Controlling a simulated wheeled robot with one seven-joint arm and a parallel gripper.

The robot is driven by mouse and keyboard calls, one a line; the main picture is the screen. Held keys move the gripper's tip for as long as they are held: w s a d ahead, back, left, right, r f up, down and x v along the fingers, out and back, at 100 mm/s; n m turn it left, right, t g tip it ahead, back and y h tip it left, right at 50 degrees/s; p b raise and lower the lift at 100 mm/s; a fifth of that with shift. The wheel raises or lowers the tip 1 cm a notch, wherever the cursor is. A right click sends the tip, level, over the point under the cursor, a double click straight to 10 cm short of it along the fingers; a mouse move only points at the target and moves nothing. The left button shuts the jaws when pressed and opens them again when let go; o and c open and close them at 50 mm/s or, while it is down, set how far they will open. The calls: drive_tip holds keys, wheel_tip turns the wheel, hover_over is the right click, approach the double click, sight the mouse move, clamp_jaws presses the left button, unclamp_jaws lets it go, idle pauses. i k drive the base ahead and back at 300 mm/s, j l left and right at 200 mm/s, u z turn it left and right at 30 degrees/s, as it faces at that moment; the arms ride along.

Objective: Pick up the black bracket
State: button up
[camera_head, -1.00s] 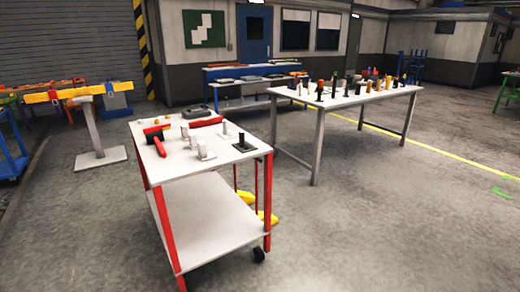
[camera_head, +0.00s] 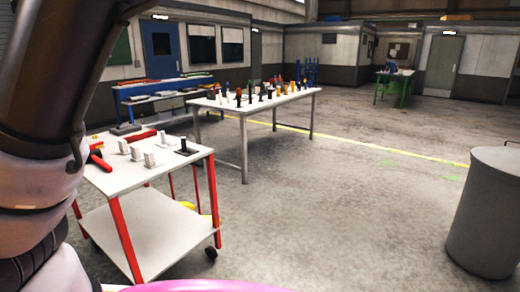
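A small black bracket (camera_head: 185,147) with a flat base and an upright part stands near the right edge of the white top of a red-legged cart (camera_head: 135,182). Several white brackets (camera_head: 149,160) of similar shape stand to its left on the same top. Part of my arm fills the left side of the view and hides the cart's left end. My gripper is not in view.
A long table (camera_head: 237,107) with many small upright pieces stands behind the cart. A grey bin (camera_head: 484,215) stands at the right. A blue bench (camera_head: 160,102) is at the back left. The floor between cart and bin is clear.

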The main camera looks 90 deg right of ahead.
sight(186, 152)
drive_tip(key=z, duration=2.5)
drive_tip(key=u, duration=4.95)
drive_tip(key=z, duration=4.75)
